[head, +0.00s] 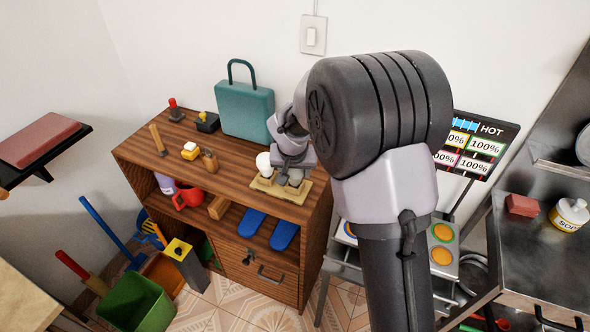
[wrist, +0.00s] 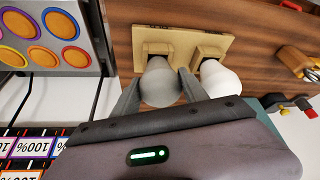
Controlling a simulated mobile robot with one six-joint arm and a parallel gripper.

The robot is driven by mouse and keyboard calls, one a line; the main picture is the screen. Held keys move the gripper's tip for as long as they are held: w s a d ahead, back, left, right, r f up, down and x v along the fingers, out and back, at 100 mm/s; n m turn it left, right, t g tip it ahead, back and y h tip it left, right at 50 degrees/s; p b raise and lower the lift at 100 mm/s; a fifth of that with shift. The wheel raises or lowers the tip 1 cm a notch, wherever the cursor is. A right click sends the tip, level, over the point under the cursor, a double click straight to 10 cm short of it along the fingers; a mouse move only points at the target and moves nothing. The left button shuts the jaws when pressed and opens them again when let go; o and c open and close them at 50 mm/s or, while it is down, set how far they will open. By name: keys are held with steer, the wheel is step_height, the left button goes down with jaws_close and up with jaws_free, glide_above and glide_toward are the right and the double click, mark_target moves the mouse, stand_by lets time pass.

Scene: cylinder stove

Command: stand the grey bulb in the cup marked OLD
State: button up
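The grey bulb (wrist: 161,86) is between the two fingers of my gripper (wrist: 161,79) in the wrist view, with both fingers against its sides. In the head view my gripper (head: 289,172) is low over the beige holder (head: 291,196) at the cabinet top's right end. The holder also shows in the wrist view (wrist: 184,38), with two cups. The grey bulb's far end is at the left cup there; whether it rests inside I cannot tell. A white bulb (wrist: 219,79) stands at the other cup, also seen in the head view (head: 263,161). No cup lettering is readable.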

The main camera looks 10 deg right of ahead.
steer(key=o, duration=0.5)
steer(key=shift+p+v, duration=3.4)
steer(key=shift+v, duration=5.35)
steer(key=s+r+y, duration=0.1)
steer(key=s+r, duration=0.1)
steer(key=s, duration=0.6)
steer(key=s+a+r+y, duration=0.1)
steer(key=s+r, duration=0.2)
steer(key=s, duration=0.6)
steer(key=s+r+m+t+y, duration=0.1)
steer(key=s+r, duration=0.1)
steer(key=s, duration=0.7)
steer(key=shift+s+a+r, duration=0.25)
steer(key=shift+a+r, duration=0.1)
